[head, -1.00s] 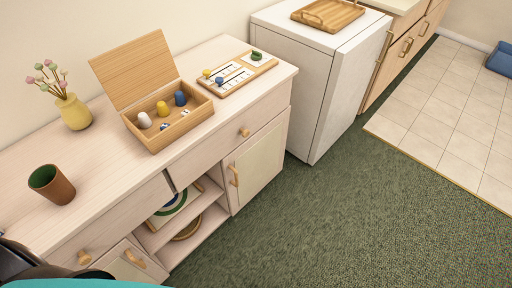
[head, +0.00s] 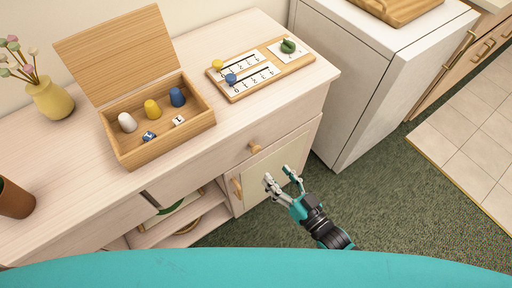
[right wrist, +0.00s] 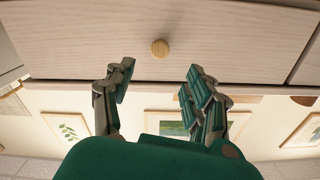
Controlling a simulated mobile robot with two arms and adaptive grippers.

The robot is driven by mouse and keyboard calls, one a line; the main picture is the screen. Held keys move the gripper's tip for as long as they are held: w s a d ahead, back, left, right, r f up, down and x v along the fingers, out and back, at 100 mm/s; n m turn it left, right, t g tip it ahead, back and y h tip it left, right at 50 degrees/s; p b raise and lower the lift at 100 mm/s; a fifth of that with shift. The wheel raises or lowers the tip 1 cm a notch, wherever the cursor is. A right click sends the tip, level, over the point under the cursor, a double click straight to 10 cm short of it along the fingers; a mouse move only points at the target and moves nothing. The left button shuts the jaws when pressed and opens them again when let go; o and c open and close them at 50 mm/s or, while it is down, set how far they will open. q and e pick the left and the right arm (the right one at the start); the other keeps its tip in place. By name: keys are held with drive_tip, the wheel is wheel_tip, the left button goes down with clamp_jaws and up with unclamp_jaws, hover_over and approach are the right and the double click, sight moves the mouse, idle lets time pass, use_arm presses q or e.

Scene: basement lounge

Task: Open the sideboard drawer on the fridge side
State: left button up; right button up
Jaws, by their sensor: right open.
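The sideboard (head: 120,208) is pale wood. Its drawer on the fridge side (head: 290,125) looks closed, flush with the front, and has a round wooden knob (head: 254,146). In the right wrist view, that drawer front (right wrist: 240,45) fills the top, with the knob (right wrist: 160,48) roughly centred between the fingers. My right gripper (head: 280,178) is open and empty, in front of the cupboard door just below the knob in the head view. Its fingers also show in the right wrist view (right wrist: 158,75), apart from the knob. My left gripper is out of view.
On the sideboard stand an open wooden box (head: 160,140) with game pieces, a game board (head: 260,68), a yellow vase (head: 50,98) and a brown cup (head: 14,199). The white fridge (head: 375,70) stands to the right. Green carpet (head: 390,200) is free in front.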

sight(258, 151)
drive_tip(key=x, duration=1)
drive_tip(key=shift+w+a, duration=0.35)
drive_tip(key=shift+w, duration=0.15)
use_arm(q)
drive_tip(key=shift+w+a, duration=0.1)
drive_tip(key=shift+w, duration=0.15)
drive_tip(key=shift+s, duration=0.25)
use_arm(e)
clamp_jaws()
